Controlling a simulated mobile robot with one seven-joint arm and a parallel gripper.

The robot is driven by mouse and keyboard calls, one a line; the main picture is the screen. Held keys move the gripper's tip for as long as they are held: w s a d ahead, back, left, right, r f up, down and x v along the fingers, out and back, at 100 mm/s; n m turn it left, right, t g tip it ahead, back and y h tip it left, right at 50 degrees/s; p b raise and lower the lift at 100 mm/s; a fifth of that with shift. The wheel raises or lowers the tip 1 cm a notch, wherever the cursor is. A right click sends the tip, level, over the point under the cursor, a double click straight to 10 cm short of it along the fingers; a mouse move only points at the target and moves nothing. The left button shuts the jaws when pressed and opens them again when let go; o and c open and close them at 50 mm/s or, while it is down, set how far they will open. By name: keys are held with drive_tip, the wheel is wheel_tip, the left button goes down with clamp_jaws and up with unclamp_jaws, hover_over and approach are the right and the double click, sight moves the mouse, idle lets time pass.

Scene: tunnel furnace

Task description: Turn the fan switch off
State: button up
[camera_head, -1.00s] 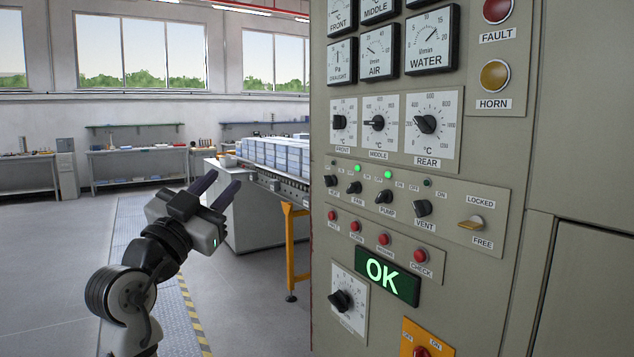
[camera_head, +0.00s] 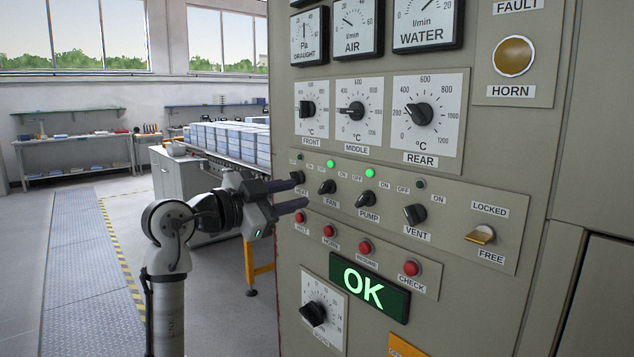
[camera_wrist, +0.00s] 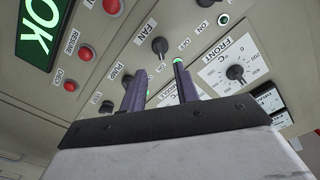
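The fan switch (camera_head: 327,187) is a black rotary knob above the FAN label on the beige control panel. A green lamp above it is lit. It also shows in the wrist view (camera_wrist: 160,45), beyond my fingertips. My gripper (camera_head: 301,191) is at the panel's left edge, its two dark fingers pointing right toward the panel, just left of the fan knob. In the wrist view the fingers (camera_wrist: 157,68) stand apart with nothing between them. The fingertips appear short of the knob; contact cannot be told.
The pump knob (camera_head: 368,200) and vent knob (camera_head: 414,214) sit to the right of the fan knob. The heat knob (camera_head: 297,177) is close to my upper finger. Red buttons (camera_head: 328,231) lie below, over a green OK display (camera_head: 369,287). A conveyor (camera_head: 222,158) stands behind.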

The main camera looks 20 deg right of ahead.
sight(322, 187)
drive_tip(key=p+x, duration=0.1)
drive_tip(key=x, duration=0.6)
drive_tip(key=shift+p, duration=0.3)
drive_tip(key=shift+f, duration=0.1)
clamp_jaws()
